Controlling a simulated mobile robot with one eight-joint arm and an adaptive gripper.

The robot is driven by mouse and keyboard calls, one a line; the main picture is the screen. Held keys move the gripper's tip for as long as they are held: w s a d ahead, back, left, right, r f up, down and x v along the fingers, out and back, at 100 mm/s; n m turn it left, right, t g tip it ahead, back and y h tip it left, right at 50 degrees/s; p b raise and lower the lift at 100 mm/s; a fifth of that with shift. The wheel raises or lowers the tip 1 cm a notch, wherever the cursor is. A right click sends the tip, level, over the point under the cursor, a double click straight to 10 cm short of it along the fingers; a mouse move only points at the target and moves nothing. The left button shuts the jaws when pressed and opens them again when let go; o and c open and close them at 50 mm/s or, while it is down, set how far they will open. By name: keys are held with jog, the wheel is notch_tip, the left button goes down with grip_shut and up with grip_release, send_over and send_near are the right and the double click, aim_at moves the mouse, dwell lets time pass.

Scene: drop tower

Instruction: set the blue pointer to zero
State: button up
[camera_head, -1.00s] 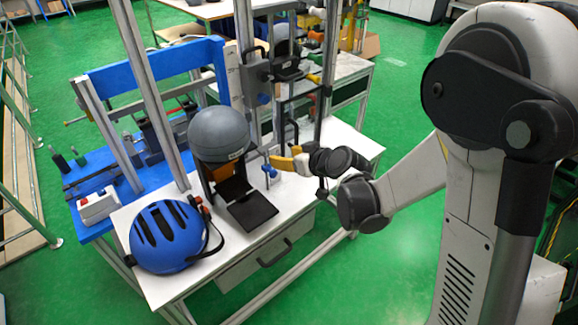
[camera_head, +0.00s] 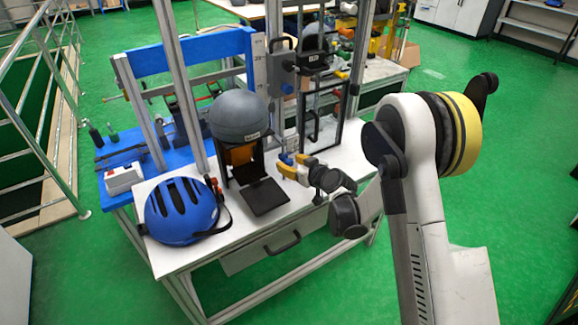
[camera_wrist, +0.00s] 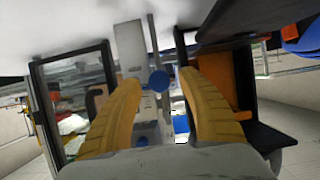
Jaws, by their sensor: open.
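A small blue part (camera_head: 286,159), which looks like the blue pointer, is low on the drop tower's frame, beside the upright. In the wrist view its round blue end (camera_wrist: 159,81) shows between my two yellow fingers, in front of a light grey post (camera_wrist: 133,42). My gripper (camera_head: 292,166) is open at this part, with a finger on either side in the wrist view. I cannot tell whether a finger touches it. A pale strip with marks (camera_head: 260,62) stands on the upright behind; its figures are too small to read.
A grey ball-shaped headform (camera_head: 238,116) stands left of my gripper, above a black plate (camera_head: 264,197). A blue helmet (camera_head: 180,211) lies at the white table's (camera_head: 205,252) left end. The dark carriage (camera_head: 314,60) hangs above. A clear-panelled frame (camera_wrist: 75,95) is left in the wrist view.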

aim_at(289, 160)
jog(key=shift+w+a+f, duration=0.2)
jog(key=shift+w+a, duration=0.1)
jog(key=shift+w, duration=0.1)
grip_shut()
jog(key=shift+r+p, duration=1)
jog(key=shift+r, duration=1.05)
grip_release()
jog(key=v, duration=1.2)
